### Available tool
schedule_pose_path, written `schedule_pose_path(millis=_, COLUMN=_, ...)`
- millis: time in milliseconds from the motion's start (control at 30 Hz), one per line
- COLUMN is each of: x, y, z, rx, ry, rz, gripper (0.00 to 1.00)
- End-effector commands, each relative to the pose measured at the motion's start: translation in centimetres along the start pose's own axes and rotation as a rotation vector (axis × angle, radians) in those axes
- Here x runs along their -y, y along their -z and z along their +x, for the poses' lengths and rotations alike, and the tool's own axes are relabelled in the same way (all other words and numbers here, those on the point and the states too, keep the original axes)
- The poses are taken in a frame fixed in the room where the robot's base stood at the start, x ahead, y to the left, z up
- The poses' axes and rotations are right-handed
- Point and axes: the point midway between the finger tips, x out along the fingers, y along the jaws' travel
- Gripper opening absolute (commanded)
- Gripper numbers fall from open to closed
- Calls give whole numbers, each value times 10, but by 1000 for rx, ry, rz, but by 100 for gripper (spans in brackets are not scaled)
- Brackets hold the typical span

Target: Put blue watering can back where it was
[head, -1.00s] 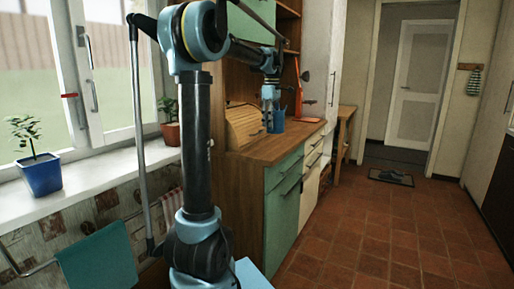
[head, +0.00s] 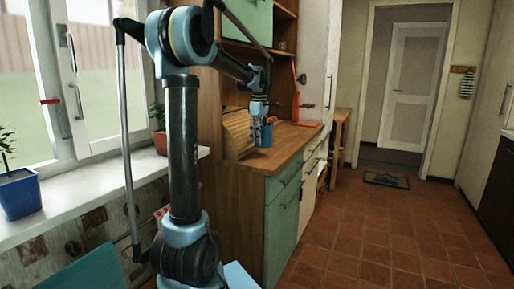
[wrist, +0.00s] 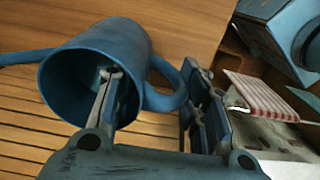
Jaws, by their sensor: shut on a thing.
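The blue watering can (head: 264,136) is at the worktop, beside the slatted roll-top box. In the wrist view the can (wrist: 98,60) lies close up, its open mouth toward me, spout to the left and loop handle to the right. My gripper (head: 258,116) is at the can from above. In the wrist view my gripper (wrist: 160,105) is shut on the can, one finger inside the mouth and the other outside past the handle. I cannot tell whether the can's base touches the worktop.
The slatted roll-top box (head: 238,132) stands left of the can. The wooden worktop (head: 285,140) is clear in front and an orange-red thing (head: 296,95) stands behind. A green cupboard (head: 283,212) is below. Tiled floor (head: 370,230) is open to the right.

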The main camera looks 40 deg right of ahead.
Motion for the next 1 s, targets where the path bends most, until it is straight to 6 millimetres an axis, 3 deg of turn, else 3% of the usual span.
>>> schedule_pose_path(millis=167, x=-1, y=-1, z=10, rx=0, ry=0, rz=2, gripper=0)
schedule_pose_path(millis=433, x=-1, y=-2, z=42, rx=0, ry=0, rz=2, gripper=0)
schedule_pose_path(millis=800, x=-1, y=-1, z=45, rx=0, ry=0, rz=2, gripper=0)
schedule_pose_path(millis=833, x=-1, y=-1, z=45, rx=0, ry=0, rz=2, gripper=44)
schedule_pose_path(millis=900, x=-1, y=-1, z=45, rx=0, ry=0, rz=2, gripper=60)
schedule_pose_path(millis=1000, x=-1, y=-1, z=45, rx=0, ry=0, rz=1, gripper=60)
